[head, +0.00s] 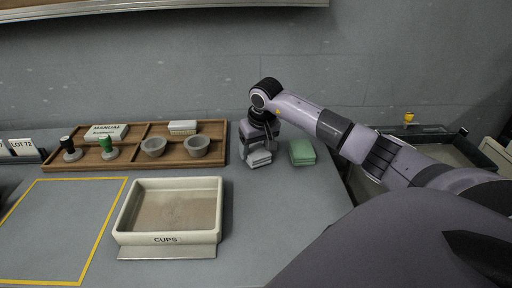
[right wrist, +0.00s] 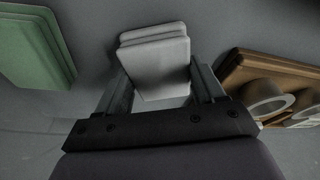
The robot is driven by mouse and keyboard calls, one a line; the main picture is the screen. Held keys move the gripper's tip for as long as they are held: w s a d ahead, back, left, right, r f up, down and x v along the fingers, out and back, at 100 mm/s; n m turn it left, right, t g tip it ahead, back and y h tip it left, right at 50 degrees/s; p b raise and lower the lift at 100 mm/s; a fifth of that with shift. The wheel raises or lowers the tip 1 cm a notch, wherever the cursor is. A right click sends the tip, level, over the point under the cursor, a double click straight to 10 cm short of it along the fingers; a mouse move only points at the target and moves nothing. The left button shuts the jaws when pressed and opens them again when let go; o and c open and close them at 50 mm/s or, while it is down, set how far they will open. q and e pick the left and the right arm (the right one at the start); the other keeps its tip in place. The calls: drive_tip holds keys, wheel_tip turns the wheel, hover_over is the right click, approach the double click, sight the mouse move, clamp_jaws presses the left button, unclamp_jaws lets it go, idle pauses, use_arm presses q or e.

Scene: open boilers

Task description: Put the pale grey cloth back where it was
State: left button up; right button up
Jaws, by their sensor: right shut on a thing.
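The pale grey cloth (head: 259,158) is a small folded stack near the back of the grey table, between the wooden tray and the green cloth. My right gripper (head: 259,150) is shut on it from above. In the right wrist view the pale grey cloth (right wrist: 158,62) sits between the two fingers of the right gripper (right wrist: 160,92). Whether the cloth touches the table is hard to tell. My left gripper is not in view.
A folded green cloth (head: 301,152) lies just right of the grey one. A wooden tray (head: 135,145) with stamps, two grey bowls and a white block stands left. A cream CUPS tray (head: 169,239) is in front. Table right of it is clear.

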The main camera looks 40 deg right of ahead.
drive_tip(key=o, duration=0.9)
drive_tip(key=shift+f, duration=0.1)
drive_tip(key=shift+o, duration=0.2)
drive_tip(key=shift+r, duration=0.5)
drive_tip(key=v, duration=1.1)
drive_tip(key=shift+r+p, duration=0.15)
drive_tip(key=shift+p, duration=0.25)
drive_tip(key=shift+s, duration=0.15)
